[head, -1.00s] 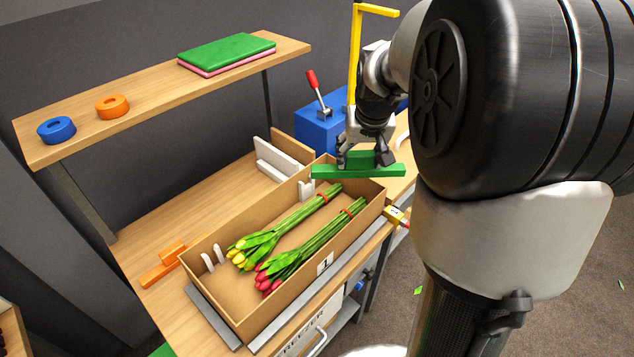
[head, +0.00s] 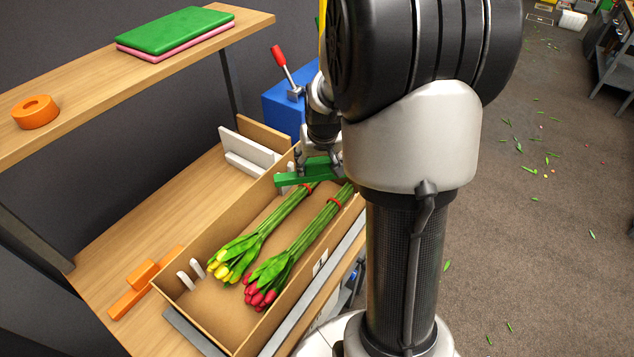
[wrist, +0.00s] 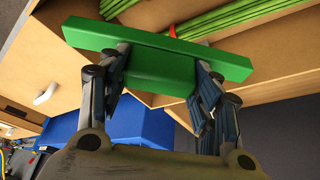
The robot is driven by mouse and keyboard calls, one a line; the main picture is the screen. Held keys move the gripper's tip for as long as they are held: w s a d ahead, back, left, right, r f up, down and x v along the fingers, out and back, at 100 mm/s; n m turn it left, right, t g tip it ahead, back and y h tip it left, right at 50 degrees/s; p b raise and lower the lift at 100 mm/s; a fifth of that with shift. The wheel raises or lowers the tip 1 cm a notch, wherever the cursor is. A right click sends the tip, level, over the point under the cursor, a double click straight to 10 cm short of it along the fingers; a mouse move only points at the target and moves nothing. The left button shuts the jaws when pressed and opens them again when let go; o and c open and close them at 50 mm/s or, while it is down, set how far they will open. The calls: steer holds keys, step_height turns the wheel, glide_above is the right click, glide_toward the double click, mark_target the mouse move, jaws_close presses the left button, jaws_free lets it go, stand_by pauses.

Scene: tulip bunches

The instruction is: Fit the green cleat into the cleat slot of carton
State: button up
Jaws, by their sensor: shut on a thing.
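The green cleat (head: 308,172) is held in my gripper (head: 318,157), which is shut on it. The cleat lies crosswise over the far end of the open carton (head: 207,329), above the tulip stems. In the wrist view the green cleat (wrist: 155,57) spans between the two fingers of my gripper (wrist: 160,75), with the carton wall behind it. A bunch of yellow tulips (head: 240,250) and a bunch of red tulips (head: 290,262) lie in the carton. White slotted pieces (head: 190,276) stand at its near end. My arm hides the carton's far right corner.
A white cleat (head: 250,152) stands beside the carton's far left side. An orange cleat (head: 143,282) lies on the bench left of it. A blue box with a red-handled lever (head: 280,58) stands behind. A shelf (head: 120,77) overhangs the bench.

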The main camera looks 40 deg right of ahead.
mark_target(318, 174)
steer(key=shift+f+b, duration=0.8)
steer(key=shift+f, duration=2.1)
steer(key=shift+f, duration=0.1)
steer(key=shift+f, duration=0.15)
steer(key=o, duration=1.1)
steer(key=shift+r, duration=0.2)
